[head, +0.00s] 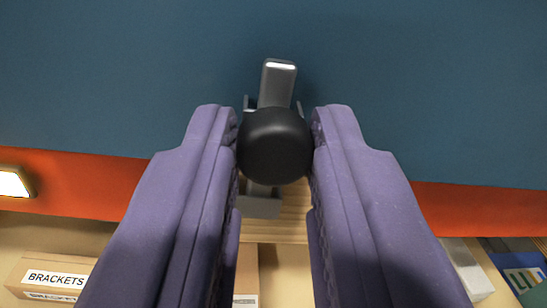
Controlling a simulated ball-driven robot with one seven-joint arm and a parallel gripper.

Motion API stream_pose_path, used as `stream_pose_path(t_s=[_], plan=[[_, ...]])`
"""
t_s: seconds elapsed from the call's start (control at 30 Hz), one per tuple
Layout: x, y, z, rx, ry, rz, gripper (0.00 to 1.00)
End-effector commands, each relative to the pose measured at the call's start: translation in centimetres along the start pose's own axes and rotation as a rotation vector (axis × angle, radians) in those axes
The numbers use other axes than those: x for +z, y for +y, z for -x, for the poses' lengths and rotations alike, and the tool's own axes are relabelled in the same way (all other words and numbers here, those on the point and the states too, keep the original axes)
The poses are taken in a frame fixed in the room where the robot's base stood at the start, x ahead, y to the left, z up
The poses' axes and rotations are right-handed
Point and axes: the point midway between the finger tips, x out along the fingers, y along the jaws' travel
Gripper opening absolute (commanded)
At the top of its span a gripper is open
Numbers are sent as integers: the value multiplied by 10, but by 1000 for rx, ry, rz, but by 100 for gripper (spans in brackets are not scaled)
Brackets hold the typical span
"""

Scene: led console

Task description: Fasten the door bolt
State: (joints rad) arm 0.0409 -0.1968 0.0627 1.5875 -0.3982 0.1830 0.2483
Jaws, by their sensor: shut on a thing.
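The door bolt shows as a grey metal bar (278,84) with a round black knob (274,146). The bar runs up over the blue panel (120,75), tilted slightly right at its top. My gripper (275,140) is shut on the black knob, one purple finger on each side of it. Below the knob, part of a grey bracket (259,206) shows between the fingers. The knob and fingers hide the middle of the bolt, so I cannot tell how far the bar sits in its keeper.
An orange-red strip (80,182) runs along the panel's lower edge, with a lit lamp (14,183) at the left. Below are a shelf with a box labelled BRACKETS (52,277), a pale box (467,270) and a blue item (520,272) at the right.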

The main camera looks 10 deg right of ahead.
Motion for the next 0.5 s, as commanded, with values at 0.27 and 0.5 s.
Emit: stream_pose_path(t_s=[0.27, 0.5], plan=[[7, 0, -2, 0, -19, 0, 49], [5, 0, -1, 0, -15, 0, 49]])
